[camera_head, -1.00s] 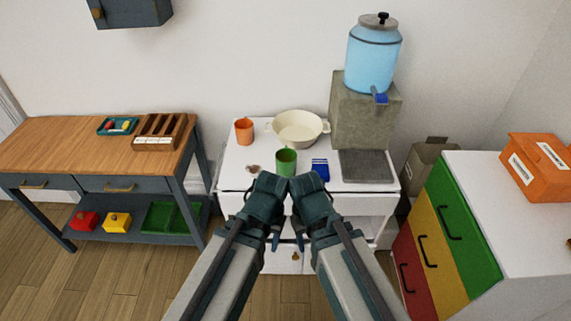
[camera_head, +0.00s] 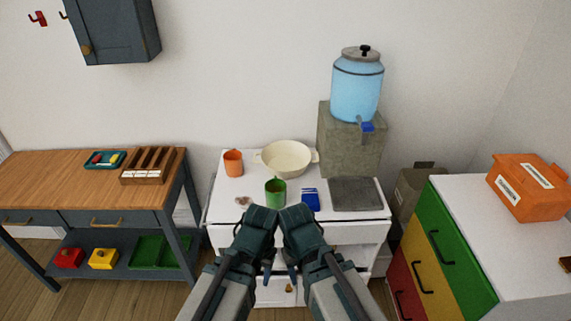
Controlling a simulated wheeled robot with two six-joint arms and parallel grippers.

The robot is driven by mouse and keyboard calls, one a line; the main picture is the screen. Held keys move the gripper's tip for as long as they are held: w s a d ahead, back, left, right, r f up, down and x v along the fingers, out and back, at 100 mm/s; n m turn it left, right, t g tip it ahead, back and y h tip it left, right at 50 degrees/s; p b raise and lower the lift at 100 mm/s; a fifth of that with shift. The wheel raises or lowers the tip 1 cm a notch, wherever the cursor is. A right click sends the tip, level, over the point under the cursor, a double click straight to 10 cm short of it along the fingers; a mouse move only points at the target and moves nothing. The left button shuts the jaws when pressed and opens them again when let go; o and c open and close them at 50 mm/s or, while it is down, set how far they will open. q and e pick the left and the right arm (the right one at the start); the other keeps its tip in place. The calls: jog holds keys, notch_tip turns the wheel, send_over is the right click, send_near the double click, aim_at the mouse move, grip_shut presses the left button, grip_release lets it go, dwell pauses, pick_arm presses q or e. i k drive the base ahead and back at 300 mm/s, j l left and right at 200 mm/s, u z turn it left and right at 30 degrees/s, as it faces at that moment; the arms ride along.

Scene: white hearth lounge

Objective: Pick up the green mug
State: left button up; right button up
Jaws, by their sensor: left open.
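The green mug (camera_head: 275,192) stands upright near the front edge of the white counter (camera_head: 233,208), in the middle of the view. Its handle is hard to make out. My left gripper (camera_head: 267,274) is in front of the counter, below and nearer to me than the mug, and it is open and apart from the mug. My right gripper (camera_head: 292,276) is close beside it, also short of the mug. Its fingers are small and dark here, so I cannot tell whether it is open.
An orange mug (camera_head: 233,163) and a cream pot (camera_head: 286,158) stand behind the green mug. A blue item (camera_head: 310,200) lies just right of it, and a brown patch (camera_head: 243,201) to its left. A blue water dispenser (camera_head: 357,88) stands on a stone block (camera_head: 349,147) at the back right.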

aim_at(275, 189)
jog(key=i+j+z, duration=0.15)
jog(key=j, duration=0.15)
jog(key=i+j+z, duration=0.15)
jog(key=j, duration=0.15)
jog(key=i+j+z, duration=0.15)
jog(key=j, duration=0.2)
jog(key=i+j+z, duration=0.15)
jog(key=j, duration=0.2)
jog(key=k, duration=0.05)
